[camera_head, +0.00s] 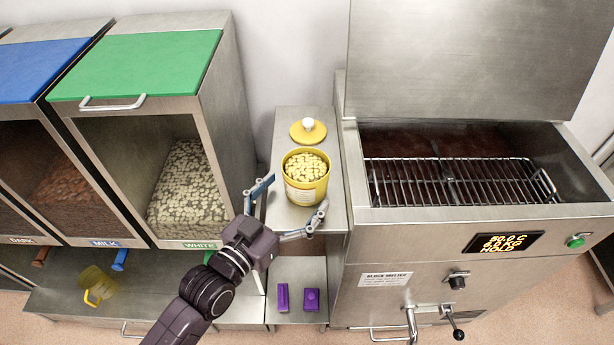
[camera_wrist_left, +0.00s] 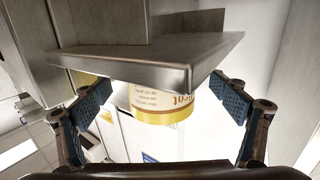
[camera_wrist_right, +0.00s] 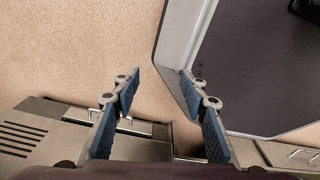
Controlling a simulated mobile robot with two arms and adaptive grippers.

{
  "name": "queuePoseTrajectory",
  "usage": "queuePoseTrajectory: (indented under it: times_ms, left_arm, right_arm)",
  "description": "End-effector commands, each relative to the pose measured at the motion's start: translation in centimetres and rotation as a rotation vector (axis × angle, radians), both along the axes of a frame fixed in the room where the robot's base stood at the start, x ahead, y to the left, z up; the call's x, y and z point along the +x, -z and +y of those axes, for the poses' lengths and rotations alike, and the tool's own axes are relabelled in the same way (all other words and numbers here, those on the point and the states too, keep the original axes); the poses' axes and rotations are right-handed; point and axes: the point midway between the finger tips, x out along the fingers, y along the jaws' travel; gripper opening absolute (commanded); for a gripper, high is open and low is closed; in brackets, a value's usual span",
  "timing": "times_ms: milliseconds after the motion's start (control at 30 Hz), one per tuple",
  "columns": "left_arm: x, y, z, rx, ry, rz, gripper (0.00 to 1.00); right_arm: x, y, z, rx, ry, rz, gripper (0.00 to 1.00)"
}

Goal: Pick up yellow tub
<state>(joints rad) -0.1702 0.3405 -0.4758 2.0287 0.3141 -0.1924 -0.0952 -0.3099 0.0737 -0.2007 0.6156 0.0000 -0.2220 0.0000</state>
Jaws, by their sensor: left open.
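The yellow tub (camera_head: 306,190) stands upright and open on a narrow steel stand (camera_head: 290,215), filled with pale chips. Its yellow lid (camera_head: 308,133) with a white knob lies behind it. My left gripper (camera_head: 291,204) is open at the tub's near side, with one finger to its left and one to its near right. In the left wrist view the tub (camera_wrist_left: 165,108) shows between the open fingers, partly hidden by a steel plate; I cannot tell whether they touch it. My right gripper (camera_wrist_right: 160,82) is open and empty, over the floor.
A steel block melter (camera_head: 410,255) with a wire rack (camera_head: 450,180) and raised cover stands close right of the stand. Chip bins, including a green-lidded one (camera_head: 150,65), stand left. Two purple items (camera_head: 312,299) lie on a lower shelf. A yellow jug (camera_head: 97,284) lies on the left ledge.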

Motion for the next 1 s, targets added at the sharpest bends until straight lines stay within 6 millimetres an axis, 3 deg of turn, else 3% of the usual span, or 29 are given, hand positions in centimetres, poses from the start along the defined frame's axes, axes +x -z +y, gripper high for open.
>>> queuePoseTrajectory:
  times_ms: [233,533,1000]
  left_arm:
    - [3.0,-0.2,-1.9,-0.003,-0.001,-0.001,0.90]
    - [3.4,-0.1,-2.2,-0.001,0.000,0.000,0.90]
    - [3.4,-0.1,-2.2,-0.001,0.000,0.001,0.38]
  right_arm:
    - [0.2,-0.8,0.3,0.004,-0.002,-0.003,0.40]
    - [1.8,-0.9,-0.5,-0.005,-0.001,-0.026,0.40]
    - [1.2,-0.9,-0.7,-0.008,0.000,-0.017,0.40]
